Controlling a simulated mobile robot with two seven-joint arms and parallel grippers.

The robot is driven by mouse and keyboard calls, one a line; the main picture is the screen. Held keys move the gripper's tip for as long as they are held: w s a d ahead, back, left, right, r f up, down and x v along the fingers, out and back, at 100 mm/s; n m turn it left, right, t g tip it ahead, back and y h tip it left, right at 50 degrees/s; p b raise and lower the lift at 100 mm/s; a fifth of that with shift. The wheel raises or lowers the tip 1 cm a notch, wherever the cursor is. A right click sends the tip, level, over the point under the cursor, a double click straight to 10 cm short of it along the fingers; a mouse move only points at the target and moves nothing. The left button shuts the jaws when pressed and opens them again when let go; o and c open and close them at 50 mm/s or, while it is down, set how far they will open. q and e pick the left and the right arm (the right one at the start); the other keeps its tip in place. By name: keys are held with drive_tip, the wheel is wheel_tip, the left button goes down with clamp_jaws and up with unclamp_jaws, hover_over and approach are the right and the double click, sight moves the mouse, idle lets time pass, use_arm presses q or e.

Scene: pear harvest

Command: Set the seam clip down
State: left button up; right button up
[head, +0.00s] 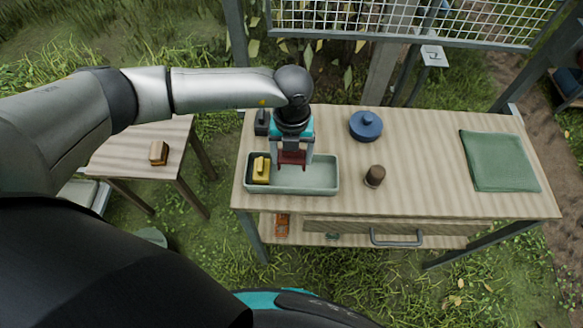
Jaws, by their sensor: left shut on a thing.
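My left gripper (292,160) comes down over the pale green-grey tray (322,178) on the wooden table. It is shut on a small dark red piece, which I take to be the seam clip (291,157). The fingers partly cover it, and I cannot tell whether it touches the tray's floor. A yellow block-like thing (261,171) lies in the left end of the tray. My right gripper is not in view.
On the wooden table (430,160) stand a blue lidded pot (366,126), a brown cup-like thing (375,176) and a folded green cloth (499,161). A dark object (262,122) stands behind the tray. A smaller table at left holds a brown block (158,153).

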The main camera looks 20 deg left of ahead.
sight(292, 177)
use_arm(q)
drive_tip(key=shift+f+b, duration=0.35)
drive_tip(key=shift+f, duration=2.9)
drive_tip(key=shift+f, duration=0.2)
drive_tip(key=o, duration=1.2)
drive_tip(key=shift+r, duration=0.2)
wheel_tip(292, 177, up, 12)
drive_tip(key=shift+p, duration=0.55)
